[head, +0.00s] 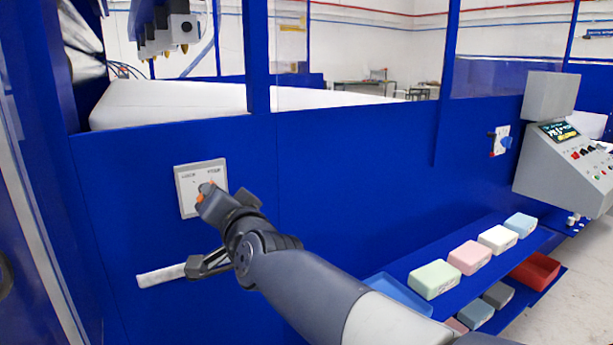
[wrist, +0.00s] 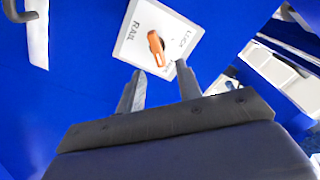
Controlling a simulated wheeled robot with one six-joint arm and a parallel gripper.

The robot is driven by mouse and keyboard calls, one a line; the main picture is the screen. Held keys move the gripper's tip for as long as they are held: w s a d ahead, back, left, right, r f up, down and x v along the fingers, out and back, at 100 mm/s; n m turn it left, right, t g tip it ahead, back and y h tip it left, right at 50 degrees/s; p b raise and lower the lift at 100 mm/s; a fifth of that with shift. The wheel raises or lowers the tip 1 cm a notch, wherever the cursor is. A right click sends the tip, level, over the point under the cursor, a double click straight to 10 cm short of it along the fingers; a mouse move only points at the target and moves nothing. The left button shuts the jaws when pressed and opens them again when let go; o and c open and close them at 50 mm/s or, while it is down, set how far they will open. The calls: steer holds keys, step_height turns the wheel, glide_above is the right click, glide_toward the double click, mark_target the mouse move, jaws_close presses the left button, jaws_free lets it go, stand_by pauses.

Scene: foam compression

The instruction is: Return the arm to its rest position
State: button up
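My gripper (head: 205,192) is at the end of my arm, which reaches forward and left toward the blue panel in the head view. In the wrist view, my gripper (wrist: 158,88) has its two fingers apart with nothing between them. Just beyond the fingertips is a white switch plate (wrist: 178,32) with an orange knob (wrist: 156,48). The knob appears apart from the fingers. In the head view, my gripper partly covers the switch plate (head: 187,195) and most of the knob.
A light handle bar (head: 160,275) is on the panel below the plate. Coloured foam blocks (head: 470,257) sit on a blue shelf at the lower right, with a red bin (head: 537,270) beside them. A grey control console (head: 570,165) stands at the right.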

steer(key=w+a+n+p, duration=0.1)
steer(key=p, duration=0.1)
steer(key=w+a+n+p, duration=0.1)
steer(key=n+p, duration=0.1)
steer(key=p, duration=0.1)
steer(key=w+n+p, duration=0.1)
steer(key=n+p, duration=0.1)
steer(key=shift+w+a+r+p, duration=0.3)
steer(key=shift+w+a+r, duration=0.05)
steer(key=shift+a, duration=0.05)
steer(key=n+p, duration=0.3)
steer(key=p, duration=0.2)
steer(key=shift+s+a, duration=0.1)
steer(key=b+v, duration=0.3)
steer(key=v, duration=0.7)
steer(key=shift+f+b, duration=0.25)
steer(key=shift+b, duration=0.1)
